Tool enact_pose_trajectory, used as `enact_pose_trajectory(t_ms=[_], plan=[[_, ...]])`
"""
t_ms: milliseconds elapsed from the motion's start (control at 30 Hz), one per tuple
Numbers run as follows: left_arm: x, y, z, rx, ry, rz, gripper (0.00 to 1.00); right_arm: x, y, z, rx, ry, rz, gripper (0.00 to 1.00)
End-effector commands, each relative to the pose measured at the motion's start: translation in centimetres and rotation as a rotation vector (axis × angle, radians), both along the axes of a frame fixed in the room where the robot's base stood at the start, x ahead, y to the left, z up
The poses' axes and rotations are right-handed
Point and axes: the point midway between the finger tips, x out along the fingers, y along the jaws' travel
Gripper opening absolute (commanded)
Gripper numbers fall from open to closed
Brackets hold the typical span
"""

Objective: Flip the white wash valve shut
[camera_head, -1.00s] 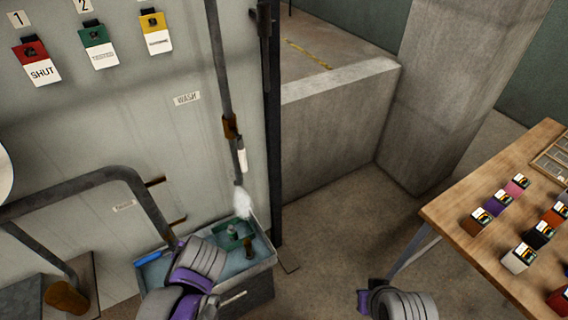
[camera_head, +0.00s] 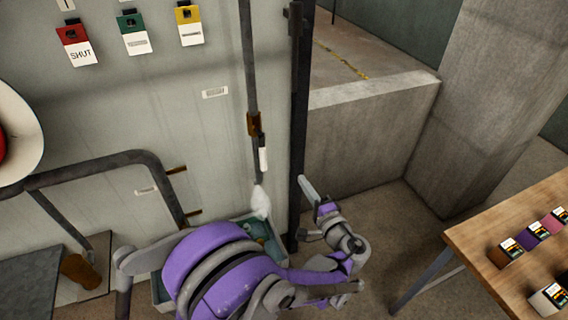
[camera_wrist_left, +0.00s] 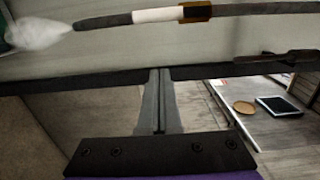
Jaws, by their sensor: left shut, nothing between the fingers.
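The wash valve has a brass body (camera_head: 254,124) on the dark vertical pipe and a white handle (camera_head: 263,153) that hangs down along that pipe. White spray (camera_head: 260,203) comes from the pipe's lower end. My left gripper (camera_head: 306,187) is right of and below the handle, in front of the dark post, and does not touch the handle. In the left wrist view its fingers (camera_wrist_left: 160,75) are together and empty. The white handle (camera_wrist_left: 158,15) and brass body (camera_wrist_left: 196,11) lie across the top there, beyond the fingertips. My right gripper is not in view.
A dark post (camera_head: 298,130) runs beside the panel edge. A basin (camera_head: 159,292) stands below the spray, partly hidden by my arm. A bent dark rail (camera_head: 110,163) is at left. A wooden table (camera_head: 470,240) with small boxes is at right.

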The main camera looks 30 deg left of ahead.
Motion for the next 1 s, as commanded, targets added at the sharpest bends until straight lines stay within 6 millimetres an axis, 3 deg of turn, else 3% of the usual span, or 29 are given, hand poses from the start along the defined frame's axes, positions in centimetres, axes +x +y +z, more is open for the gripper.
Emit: enact_pose_trajectory(t_ms=[367,800,1000], plan=[[0.7,1.0,0.1,-0.002,0.001,0.003,0.00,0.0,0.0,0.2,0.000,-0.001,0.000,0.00],[6.1,8.1,0.1,-0.002,0.001,0.004,0.00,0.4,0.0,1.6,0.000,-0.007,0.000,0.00],[4.3,10.3,0.1,-0.002,0.001,0.002,0.00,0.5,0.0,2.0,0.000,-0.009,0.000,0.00]])
